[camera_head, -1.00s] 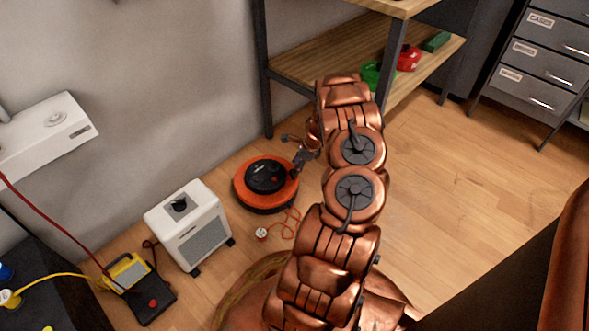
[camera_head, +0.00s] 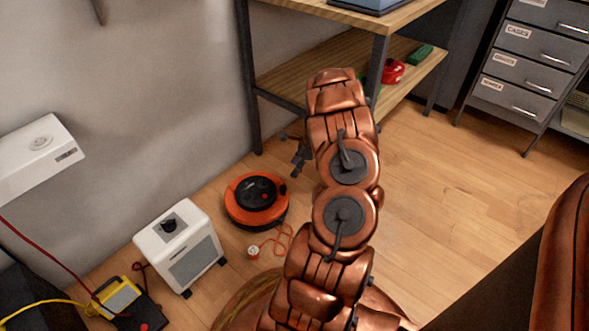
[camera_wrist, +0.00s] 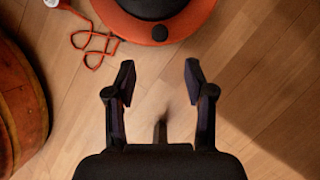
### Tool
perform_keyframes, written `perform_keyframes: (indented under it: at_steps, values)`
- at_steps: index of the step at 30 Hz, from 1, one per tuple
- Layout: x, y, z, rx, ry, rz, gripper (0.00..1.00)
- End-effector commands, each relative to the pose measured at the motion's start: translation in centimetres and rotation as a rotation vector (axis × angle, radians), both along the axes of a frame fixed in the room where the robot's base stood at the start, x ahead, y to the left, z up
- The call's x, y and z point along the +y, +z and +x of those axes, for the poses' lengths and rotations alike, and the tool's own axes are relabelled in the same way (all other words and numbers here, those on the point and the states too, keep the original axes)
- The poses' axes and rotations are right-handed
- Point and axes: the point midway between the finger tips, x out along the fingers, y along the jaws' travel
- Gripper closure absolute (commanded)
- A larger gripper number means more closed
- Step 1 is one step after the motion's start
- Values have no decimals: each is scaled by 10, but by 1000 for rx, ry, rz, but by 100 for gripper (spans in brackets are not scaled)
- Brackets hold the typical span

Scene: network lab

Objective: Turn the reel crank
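The orange cable reel (camera_head: 257,202) with a black hub lies flat on the wooden floor near the wall, left of my arm in the head view. In the wrist view the reel (camera_wrist: 178,35) shows only in part at the top edge, with a dark round knob on its orange rim. My gripper (camera_wrist: 158,75) is open and empty, its two fingers apart over bare floor, short of the reel. In the head view my gripper (camera_head: 299,163) is small and partly hidden by my arm, up and right of the reel.
A white heater-like box (camera_head: 178,245) stands left of the reel. The reel's orange cord ends in a white plug (camera_head: 253,251) on the floor. A shelf unit (camera_head: 310,68) stands behind my arm. The floor to the right (camera_head: 430,190) is clear.

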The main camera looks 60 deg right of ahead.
Motion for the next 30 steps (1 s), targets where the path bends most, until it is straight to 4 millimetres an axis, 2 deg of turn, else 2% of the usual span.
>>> perform_keyframes:
  at_steps: [4, 8, 12, 20, 25, 30]
  values:
    - [7, 1, 5, -10, -135, 74, 46]
    - [20, -1, 14, -17, -432, 243, 46]
    - [31, -3, 25, -4, -831, 483, 46]
    - [37, -8, 33, 83, -1557, 962, 46]
    - [36, -16, 28, 178, -2018, 1291, 46]
    - [33, -31, 12, 297, -2465, 1628, 46]
